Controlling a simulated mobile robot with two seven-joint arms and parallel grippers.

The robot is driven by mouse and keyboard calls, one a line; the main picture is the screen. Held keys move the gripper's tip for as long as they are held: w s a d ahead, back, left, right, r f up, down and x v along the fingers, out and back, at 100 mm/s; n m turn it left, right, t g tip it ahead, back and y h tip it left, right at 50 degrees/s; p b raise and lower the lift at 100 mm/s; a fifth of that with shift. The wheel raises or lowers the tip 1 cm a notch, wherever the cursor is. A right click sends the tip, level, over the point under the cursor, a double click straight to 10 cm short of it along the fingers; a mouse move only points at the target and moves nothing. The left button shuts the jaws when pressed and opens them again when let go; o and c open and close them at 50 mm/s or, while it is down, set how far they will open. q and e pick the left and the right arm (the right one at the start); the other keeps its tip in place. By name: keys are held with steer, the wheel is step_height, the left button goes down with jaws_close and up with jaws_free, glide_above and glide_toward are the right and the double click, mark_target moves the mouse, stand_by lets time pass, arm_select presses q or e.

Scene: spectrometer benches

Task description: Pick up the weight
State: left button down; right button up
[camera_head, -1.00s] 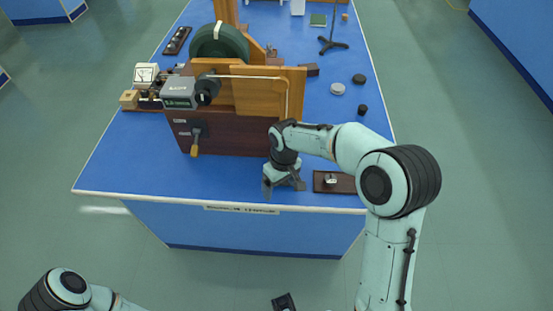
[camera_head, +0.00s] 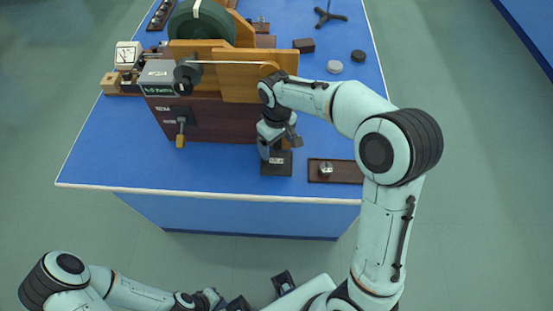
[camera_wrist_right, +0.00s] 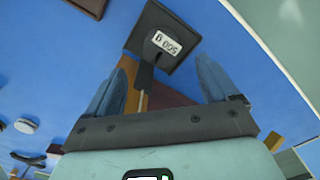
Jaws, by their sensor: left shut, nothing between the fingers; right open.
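A dark square block (camera_head: 276,168) with a small white label lies on the blue bench near its front edge. In the right wrist view the label on this block (camera_wrist_right: 185,22) reads "500 g", which fits the weight. My right gripper (camera_head: 280,146) is above and just behind it, fingers apart. In the right wrist view the open fingers (camera_wrist_right: 162,76) point toward the block, which sits beyond their tips, and a dark stem and a wooden piece show between them. Contact cannot be told. My left gripper (camera_head: 212,298) is shut and empty at the bottom of the head view, off the bench.
A brown tray (camera_head: 345,172) with a small metal piece (camera_head: 326,169) lies right of the block. A wooden apparatus with a brown box (camera_head: 215,121) and a crank handle (camera_head: 181,138) stands behind, left. Small discs (camera_head: 335,67) lie at the back right. The bench's front-left top is clear.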

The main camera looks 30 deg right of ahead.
mark_target(276, 157)
step_height(276, 157, down, 6)
steer(key=shift+s+a+r, duration=0.1)
stand_by(0.4)
steer(key=c, duration=1.4)
steer(key=shift+r, duration=0.1)
jaws_close()
